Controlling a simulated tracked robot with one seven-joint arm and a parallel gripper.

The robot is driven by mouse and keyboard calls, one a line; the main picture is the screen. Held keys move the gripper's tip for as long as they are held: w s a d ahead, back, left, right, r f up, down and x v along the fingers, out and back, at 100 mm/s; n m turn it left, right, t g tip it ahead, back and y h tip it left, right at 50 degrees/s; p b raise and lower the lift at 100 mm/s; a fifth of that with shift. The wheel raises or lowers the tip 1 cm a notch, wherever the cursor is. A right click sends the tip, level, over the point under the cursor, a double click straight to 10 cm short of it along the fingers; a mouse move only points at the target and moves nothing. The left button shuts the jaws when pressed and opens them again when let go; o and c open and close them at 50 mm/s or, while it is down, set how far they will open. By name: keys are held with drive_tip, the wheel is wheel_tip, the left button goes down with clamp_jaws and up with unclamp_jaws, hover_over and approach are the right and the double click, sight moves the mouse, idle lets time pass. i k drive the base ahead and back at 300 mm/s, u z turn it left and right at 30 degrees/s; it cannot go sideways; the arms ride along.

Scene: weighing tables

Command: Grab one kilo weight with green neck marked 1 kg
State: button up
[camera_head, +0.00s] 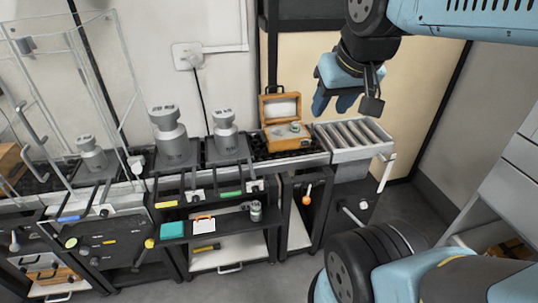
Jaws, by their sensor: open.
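My gripper (347,103) is open and empty, hanging at the upper right above and right of the wooden box. Several grey metal weights show, but I cannot make out a green neck or a 1 kg marking on any. A large weight (174,149) and a medium weight (228,146) stand upright on the middle table plates. A smaller weight (92,157) stands on the left plate. A small weight (256,212) is on the lower shelf. The open wooden box (286,144) holds small pieces too small to identify. My gripper touches none of these.
A roller conveyor (357,133) adjoins the box on the right. Clear glass panels (45,75) surround the left plate. A teal block (172,229) and a white card (204,226) lie on the lower shelf. Open grey floor (300,272) lies in front.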

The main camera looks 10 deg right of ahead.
sight(257, 211)
drive_tip(key=u, duration=0.05)
drive_tip(key=i, duration=0.85)
drive_tip(key=z, duration=0.05)
